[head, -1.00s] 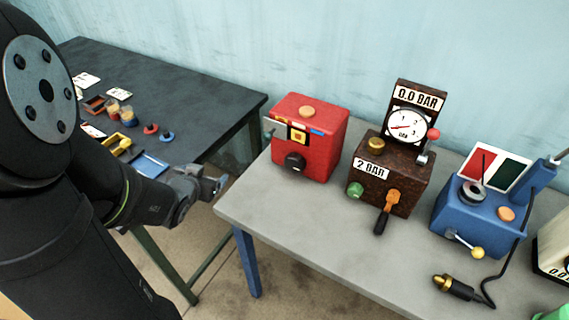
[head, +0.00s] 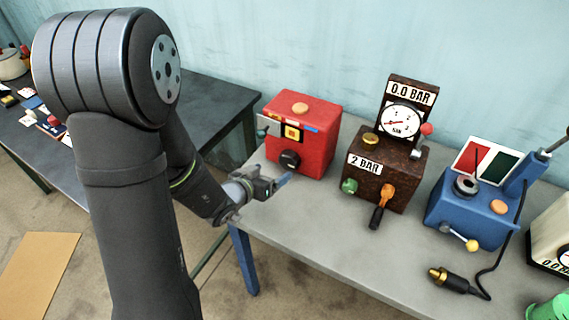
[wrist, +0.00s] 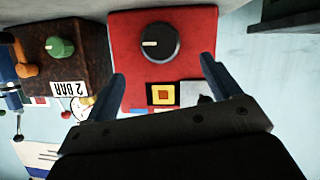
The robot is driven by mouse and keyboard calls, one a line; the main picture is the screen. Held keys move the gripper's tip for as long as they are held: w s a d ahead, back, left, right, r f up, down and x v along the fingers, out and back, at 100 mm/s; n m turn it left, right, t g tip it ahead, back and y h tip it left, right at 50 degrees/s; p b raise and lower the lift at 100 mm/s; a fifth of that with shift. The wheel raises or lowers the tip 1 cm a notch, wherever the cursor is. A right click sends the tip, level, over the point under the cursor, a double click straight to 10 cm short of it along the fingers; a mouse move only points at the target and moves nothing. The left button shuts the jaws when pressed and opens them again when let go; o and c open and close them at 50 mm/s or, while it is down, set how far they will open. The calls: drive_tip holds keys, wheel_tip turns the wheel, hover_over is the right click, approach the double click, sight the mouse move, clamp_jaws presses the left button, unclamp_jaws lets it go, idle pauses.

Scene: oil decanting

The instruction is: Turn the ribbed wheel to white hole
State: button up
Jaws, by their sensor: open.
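A red box (head: 312,150) stands at the left end of the grey bench, with a round black knob (head: 290,160) on its front face. In the wrist view the black knob (wrist: 150,42) has a pale pointer mark on its left side. I cannot make out ribs on it or a white hole. A square yellow, red and orange patch (wrist: 163,94) is on the same face. My gripper (head: 284,180) is open and empty in front of the red box, apart from the knob. In the wrist view the blue fingers of my gripper (wrist: 165,78) point toward the box.
A brown gauge box (head: 385,170) with a green knob and orange handle stands beside the red box. A blue box (head: 470,220) with a lever is farther right. The grey bench (head: 320,220) is clear in front of the red box.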

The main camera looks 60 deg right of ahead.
sight(286, 163)
drive_tip(key=x, duration=0.8)
drive_tip(key=shift+d+f, duration=0.1)
drive_tip(key=shift+d, duration=0.15)
drive_tip(key=c, duration=1)
